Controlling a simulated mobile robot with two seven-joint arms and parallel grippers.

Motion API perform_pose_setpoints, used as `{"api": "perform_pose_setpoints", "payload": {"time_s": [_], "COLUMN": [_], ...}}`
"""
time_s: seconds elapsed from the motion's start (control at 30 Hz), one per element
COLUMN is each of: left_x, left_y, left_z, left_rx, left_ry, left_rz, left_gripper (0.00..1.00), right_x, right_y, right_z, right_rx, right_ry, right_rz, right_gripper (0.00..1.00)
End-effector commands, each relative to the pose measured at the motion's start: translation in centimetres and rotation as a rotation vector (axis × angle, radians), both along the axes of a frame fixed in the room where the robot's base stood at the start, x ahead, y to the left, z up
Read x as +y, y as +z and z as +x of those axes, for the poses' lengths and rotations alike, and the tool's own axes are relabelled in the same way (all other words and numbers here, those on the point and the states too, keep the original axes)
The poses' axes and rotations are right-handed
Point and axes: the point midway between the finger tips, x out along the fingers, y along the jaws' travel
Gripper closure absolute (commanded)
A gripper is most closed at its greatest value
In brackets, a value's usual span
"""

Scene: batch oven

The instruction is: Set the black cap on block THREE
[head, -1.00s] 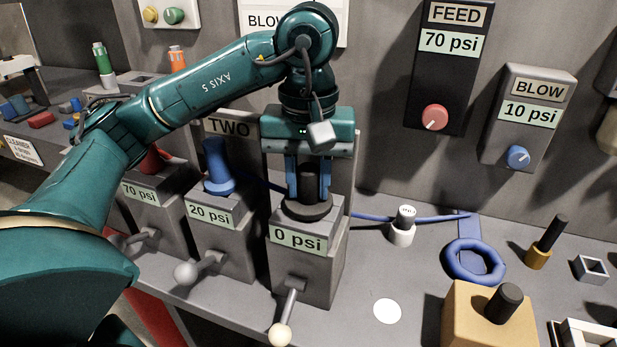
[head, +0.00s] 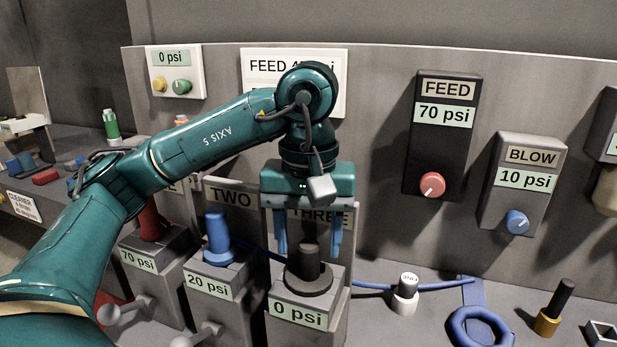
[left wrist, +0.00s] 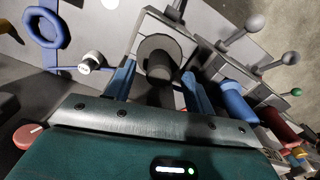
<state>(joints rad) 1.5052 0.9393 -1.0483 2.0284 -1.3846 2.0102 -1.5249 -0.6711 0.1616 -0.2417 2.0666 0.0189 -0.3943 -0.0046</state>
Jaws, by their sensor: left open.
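The black cap (head: 309,268) sits upright on top of block THREE (head: 305,318), the grey block with the 0 psi label, below the THREE plate. My left gripper (head: 308,248) is open above it, its blue fingers apart on either side of the cap's stem and clear of it. In the left wrist view the cap (left wrist: 158,60) shows between the two spread fingers, on the block's top. The cap's underside is hidden. My right gripper is not in view.
Block TWO (head: 220,279) with a blue cap (head: 218,238) stands just left, and a red cap (head: 151,222) is on the block beyond. A small white cap (head: 406,288), a blue ring (head: 480,328) and a black-topped brass piece (head: 553,307) are right. Control boxes (head: 443,135) hang on the wall.

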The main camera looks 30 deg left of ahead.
Motion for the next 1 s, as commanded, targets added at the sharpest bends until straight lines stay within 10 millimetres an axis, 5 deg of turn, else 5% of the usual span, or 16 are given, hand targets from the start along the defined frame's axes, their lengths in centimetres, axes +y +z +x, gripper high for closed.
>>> {"api": "perform_pose_setpoints", "payload": {"time_s": [0.1,0.4,1.0], "left_x": [0.0,0.0,0.0], "left_y": [3.3,8.8,10.4], "left_z": [0.1,0.1,0.1], "left_rx": [-0.01,-0.011,-0.008], "left_ry": [0.003,0.003,0.003], "left_rz": [0.0,-0.001,-0.002], "left_gripper": [0.46,0.46,0.46], "right_x": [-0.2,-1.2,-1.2], "right_y": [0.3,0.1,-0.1], "right_z": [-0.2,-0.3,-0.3], "right_rx": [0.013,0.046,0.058], "right_ry": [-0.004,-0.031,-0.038], "right_rz": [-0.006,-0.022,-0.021], "right_gripper": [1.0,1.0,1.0]}}
